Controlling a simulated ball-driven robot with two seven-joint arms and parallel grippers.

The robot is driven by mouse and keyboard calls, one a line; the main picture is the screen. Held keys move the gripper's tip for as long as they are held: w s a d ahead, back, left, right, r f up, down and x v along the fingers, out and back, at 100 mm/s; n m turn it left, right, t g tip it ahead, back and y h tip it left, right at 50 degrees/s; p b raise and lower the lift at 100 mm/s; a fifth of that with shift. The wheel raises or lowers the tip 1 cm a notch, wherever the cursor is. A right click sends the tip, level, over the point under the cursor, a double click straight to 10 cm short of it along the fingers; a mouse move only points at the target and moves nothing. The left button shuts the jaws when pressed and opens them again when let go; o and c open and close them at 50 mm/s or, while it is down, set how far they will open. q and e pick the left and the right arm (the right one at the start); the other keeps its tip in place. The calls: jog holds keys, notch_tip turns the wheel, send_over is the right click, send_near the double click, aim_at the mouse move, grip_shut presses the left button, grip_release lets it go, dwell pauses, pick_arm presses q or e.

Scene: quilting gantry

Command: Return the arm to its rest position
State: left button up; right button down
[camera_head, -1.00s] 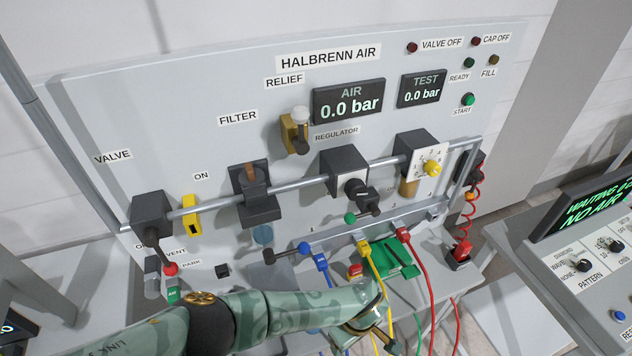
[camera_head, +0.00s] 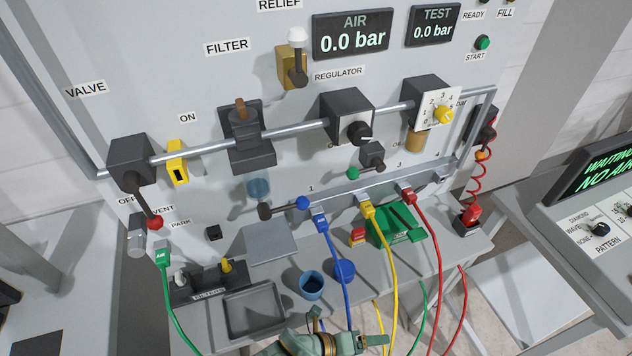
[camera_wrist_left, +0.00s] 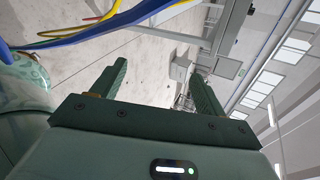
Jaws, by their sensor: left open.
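My left gripper (camera_head: 372,342) shows at the bottom edge of the head view, in front of the panel's shelf. In the left wrist view its two dark green fingers (camera_wrist_left: 158,78) stand wide apart with nothing between them. Most of my left arm is below the head picture. The blue hose (camera_head: 346,300) and the yellow hose (camera_head: 391,290) hang close by the gripper in the head view. I cannot tell whether they touch it. My right gripper is not in view.
The air panel's shelf (camera_head: 225,332) bears a grey tray (camera_head: 282,318), a blue cup (camera_head: 312,286) and a filters box (camera_head: 208,280). Red (camera_head: 438,260) and green (camera_head: 172,322) hoses also hang there. A console (camera_head: 607,205) stands at right. Floor shows beyond the fingers in the left wrist view.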

pick_arm(q)
jog(key=s+a+f+n+t+y+b, duration=0.2)
jog(key=s+a+f+n+y, duration=0.2)
jog(key=a+f+n, duration=0.65)
jog(key=s+a+f+n+t+y+b, duration=0.1)
jog(key=s+a+f+n+y+b, duration=0.25)
jog(key=a+f+n, duration=0.65)
jog(key=s+a+f+n+g+y+b, duration=0.1)
jog(key=s+a+f+n+g+y, duration=0.1)
jog(key=s+a+n, duration=0.3)
jog(key=s+a+f+n+g+y+b, duration=0.1)
jog(key=s+a+f+n, duration=0.4)
jog(key=s+a, duration=0.6)
jog(key=s+n+g+y, duration=0.1)
jog(key=s, duration=0.2)
jog(key=shift+s+a+f+g+y, duration=0.2)
jog(key=shift+s+a+g+y, duration=0.05)
jog(key=shift+g+y, duration=0.15)
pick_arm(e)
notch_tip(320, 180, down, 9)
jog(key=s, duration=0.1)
